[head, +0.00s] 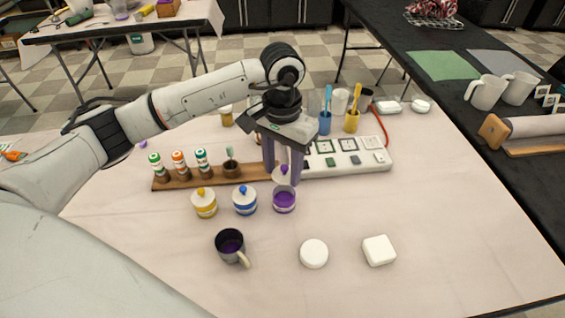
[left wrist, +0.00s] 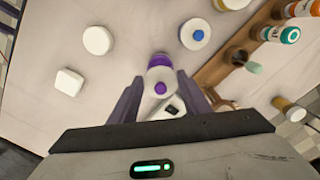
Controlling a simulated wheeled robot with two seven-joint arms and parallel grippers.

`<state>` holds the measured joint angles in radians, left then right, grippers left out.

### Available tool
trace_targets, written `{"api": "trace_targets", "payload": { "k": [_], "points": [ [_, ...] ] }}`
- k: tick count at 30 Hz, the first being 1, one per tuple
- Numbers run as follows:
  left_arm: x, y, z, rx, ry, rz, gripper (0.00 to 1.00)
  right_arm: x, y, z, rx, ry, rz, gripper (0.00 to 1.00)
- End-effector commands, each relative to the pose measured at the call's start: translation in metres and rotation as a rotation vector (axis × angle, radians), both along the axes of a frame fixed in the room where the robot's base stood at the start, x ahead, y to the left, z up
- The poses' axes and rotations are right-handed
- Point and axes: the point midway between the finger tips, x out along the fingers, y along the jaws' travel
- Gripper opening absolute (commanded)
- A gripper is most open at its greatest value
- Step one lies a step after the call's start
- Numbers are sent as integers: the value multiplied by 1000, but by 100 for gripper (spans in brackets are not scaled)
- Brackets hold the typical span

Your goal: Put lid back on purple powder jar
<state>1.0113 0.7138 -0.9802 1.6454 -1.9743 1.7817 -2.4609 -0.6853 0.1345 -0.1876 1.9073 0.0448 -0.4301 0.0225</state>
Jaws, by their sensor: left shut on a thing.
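The purple powder jar (head: 284,200) stands open and upright on the table, with purple powder showing inside. My left gripper (head: 283,178) points down just above it and is shut on the jar's white lid (head: 280,174), which has a purple knob. The lid appears apart from the jar and slightly behind its mouth in the head view. In the left wrist view the lid (left wrist: 159,76) sits between the fingertips and partly covers the jar, whose purple rim (left wrist: 160,59) shows beyond it. My right gripper is in neither view.
Left of the jar stand a blue-knobbed jar (head: 245,201) and a yellow-knobbed jar (head: 204,203). In front are a dark mug (head: 231,246), a round white item (head: 314,253) and a white square item (head: 379,250). A wooden rack (head: 174,181) and a white tray (head: 374,165) lie behind.

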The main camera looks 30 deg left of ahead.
Motion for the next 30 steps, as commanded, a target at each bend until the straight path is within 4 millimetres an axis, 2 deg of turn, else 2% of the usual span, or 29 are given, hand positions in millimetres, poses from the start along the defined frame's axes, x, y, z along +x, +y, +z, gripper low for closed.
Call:
{"api": "trace_targets", "payload": {
  "k": [10, 15, 30],
  "points": [
    [-1, 0, -35, -1, 2, 1, 22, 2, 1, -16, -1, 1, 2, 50],
    [0, 0, -51, 0, -1, 1, 22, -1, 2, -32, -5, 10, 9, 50],
    [0, 0, -56, 0, 0, 1, 22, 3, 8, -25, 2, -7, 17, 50]
  ]
}}
